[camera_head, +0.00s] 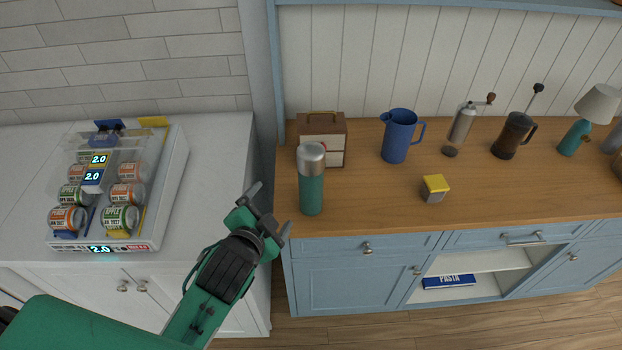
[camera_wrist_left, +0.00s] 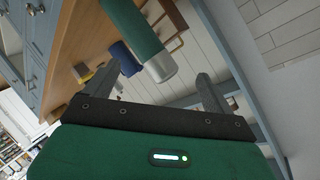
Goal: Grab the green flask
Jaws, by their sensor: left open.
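The green flask (camera_head: 312,184) with a silver cap stands upright near the front left end of the wooden counter (camera_head: 370,207) in the head view. My left gripper (camera_head: 268,207) is just left of the flask, open and empty, and apart from it. In the left wrist view the flask (camera_wrist_left: 138,34) shows beyond the open fingers (camera_wrist_left: 165,86), its silver cap toward the gap between them. The right gripper is in neither view.
A brown box (camera_head: 330,142) stands right behind the flask. A can rack (camera_head: 168,200) stands on the white counter at left.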

